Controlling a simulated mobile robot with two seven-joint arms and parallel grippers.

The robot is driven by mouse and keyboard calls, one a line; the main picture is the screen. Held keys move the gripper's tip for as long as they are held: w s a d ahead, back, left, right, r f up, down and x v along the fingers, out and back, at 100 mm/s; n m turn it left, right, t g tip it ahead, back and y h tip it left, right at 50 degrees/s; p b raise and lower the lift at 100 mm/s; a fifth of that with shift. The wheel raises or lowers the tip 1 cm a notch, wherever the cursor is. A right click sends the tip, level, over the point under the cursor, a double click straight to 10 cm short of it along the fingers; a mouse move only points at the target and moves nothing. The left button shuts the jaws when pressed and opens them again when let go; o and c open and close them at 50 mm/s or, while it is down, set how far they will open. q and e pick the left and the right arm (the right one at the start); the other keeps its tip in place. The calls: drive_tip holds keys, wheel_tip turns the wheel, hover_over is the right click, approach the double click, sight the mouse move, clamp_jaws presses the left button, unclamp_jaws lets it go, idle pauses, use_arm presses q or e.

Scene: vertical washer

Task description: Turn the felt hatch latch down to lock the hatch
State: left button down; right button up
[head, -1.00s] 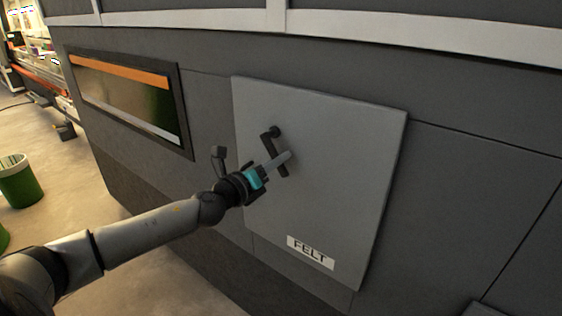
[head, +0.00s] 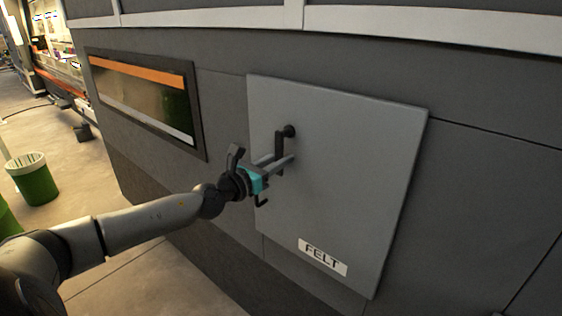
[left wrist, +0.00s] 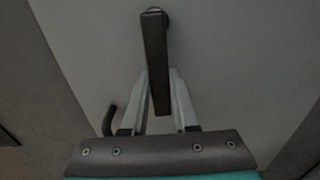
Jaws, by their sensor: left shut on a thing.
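The felt hatch (head: 345,215) is a light grey panel with a white FELT label (head: 322,258) near its bottom. The black latch (head: 279,143) is on its upper left part; its bar hangs down from the pivot, close to parallel with the hatch's left edge. My left gripper (head: 280,161), with a teal band, is at the latch's lower part with one finger on each side. In the left wrist view the latch bar (left wrist: 155,60) runs down between the two pale fingers, which are shut on its lower end. My right gripper is not in view.
A small black hook (head: 262,202) sits by the hatch's left edge, just below my gripper; it also shows in the left wrist view (left wrist: 109,121). A window (head: 145,98) is in the grey wall to the left. A green bin (head: 36,182) stands on the open floor at far left.

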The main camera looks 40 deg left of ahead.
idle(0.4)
use_arm(q)
drive_tip(key=c, duration=0.7)
unclamp_jaws()
drive_tip(key=shift+s, duration=0.1)
drive_tip(key=shift+s+a+b, duration=0.2)
drive_tip(key=shift+s+b, duration=0.15)
drive_tip(key=shift+s, duration=2.15)
drive_tip(key=shift+s+a+b, duration=0.25)
drive_tip(key=shift+s+b, duration=0.05)
drive_tip(key=shift+s, duration=2.2)
drive_tip(key=shift+s+a+b, duration=0.2)
drive_tip(key=shift+s+b, duration=0.15)
drive_tip(key=shift+s, duration=2.15)
